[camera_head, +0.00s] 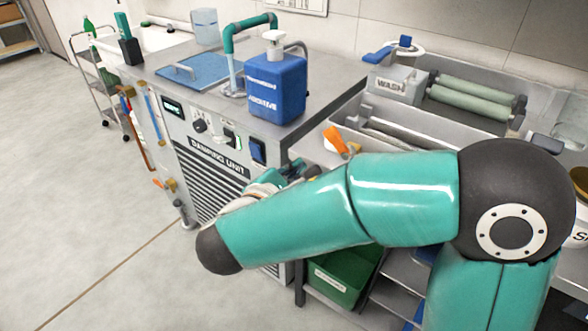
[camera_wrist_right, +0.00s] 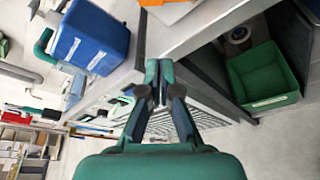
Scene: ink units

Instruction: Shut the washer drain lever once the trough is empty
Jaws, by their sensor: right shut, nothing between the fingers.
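The washer trough (camera_head: 449,105) stands at the right with pale green rollers (camera_head: 470,92) in it; how much liquid it holds I cannot tell. A box marked WASH (camera_head: 392,86) sits at its left end, with a blue lever (camera_head: 377,55) above it. An orange piece (camera_head: 336,140) lies at the bench's front edge; I cannot tell whether it is the drain lever. It also shows at the top of the wrist view (camera_wrist_right: 166,9). My right gripper (camera_wrist_right: 159,72) is shut and empty, below the orange piece and apart from it. In the head view, my arm partly hides this gripper (camera_head: 291,171).
A blue canister (camera_head: 277,88) stands on the damping unit's top (camera_head: 215,103), beside a teal tap (camera_head: 245,28). A green crate (camera_head: 335,278) sits under the bench; it shows in the wrist view (camera_wrist_right: 262,77). The floor at left (camera_head: 75,210) is clear.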

